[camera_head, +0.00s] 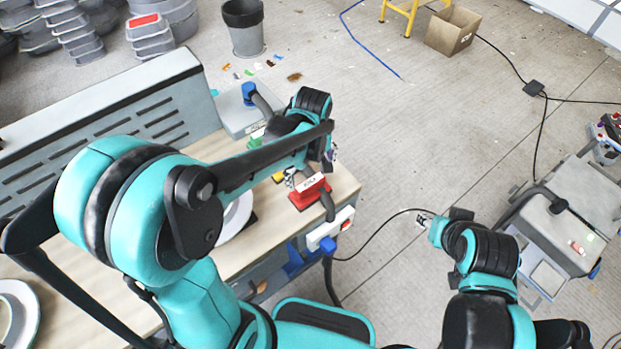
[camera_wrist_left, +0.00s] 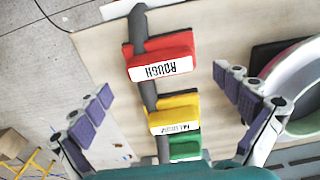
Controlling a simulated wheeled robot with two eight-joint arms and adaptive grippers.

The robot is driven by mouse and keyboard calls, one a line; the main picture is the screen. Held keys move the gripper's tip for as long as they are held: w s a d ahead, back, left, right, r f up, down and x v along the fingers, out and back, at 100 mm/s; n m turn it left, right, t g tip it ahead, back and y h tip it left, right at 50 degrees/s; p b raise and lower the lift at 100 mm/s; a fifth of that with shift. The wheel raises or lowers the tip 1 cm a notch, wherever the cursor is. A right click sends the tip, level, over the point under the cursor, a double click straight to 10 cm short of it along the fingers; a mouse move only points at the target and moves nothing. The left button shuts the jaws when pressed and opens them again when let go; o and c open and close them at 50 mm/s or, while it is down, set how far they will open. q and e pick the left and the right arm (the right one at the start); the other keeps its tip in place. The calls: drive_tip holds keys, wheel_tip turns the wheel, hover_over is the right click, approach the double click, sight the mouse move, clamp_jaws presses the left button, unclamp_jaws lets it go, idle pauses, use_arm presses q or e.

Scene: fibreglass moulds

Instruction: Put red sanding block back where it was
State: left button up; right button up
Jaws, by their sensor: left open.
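The red sanding block (camera_head: 309,192), with a white label, sits near the right end of the workbench. In the left wrist view the red block (camera_wrist_left: 165,47) shows its label, reading ROUGH upside down. A dark grey bar or hose (camera_wrist_left: 148,92) runs along the row of blocks. My left gripper (camera_head: 310,170) is above the blocks. Its two purple-padded fingers are spread wide in the left wrist view (camera_wrist_left: 162,84), one on each side of the row, with nothing between the pads. My right gripper (camera_head: 426,219) is away from the bench, over the floor; its fingers are too small to read.
A yellow block (camera_wrist_left: 174,112) and a green block (camera_wrist_left: 185,147) follow the red one in line. A round mould (camera_wrist_left: 304,100) lies beside them on the bench (camera_head: 344,184). A grey wheeled cart (camera_head: 585,195) stands at the right. A cardboard box (camera_head: 452,32) is farther off.

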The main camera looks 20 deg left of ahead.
sight(311, 183)
use_arm(q)
wheel_tip(311, 183, up, 6)
drive_tip(key=p, duration=0.2)
drive_tip(key=s+a+r+m+t, duration=0.4)
drive_tip(key=s+m+t, duration=0.3)
drive_tip(key=s+m, duration=0.3)
drive_tip(key=shift+a+r, duration=0.15)
drive_tip(key=shift+a, duration=0.3)
wheel_tip(311, 183, down, 6)
drive_tip(key=b, duration=0.6)
drive_tip(key=shift+s+r, duration=0.1)
drive_tip(key=shift+r, duration=0.1)
idle(0.9)
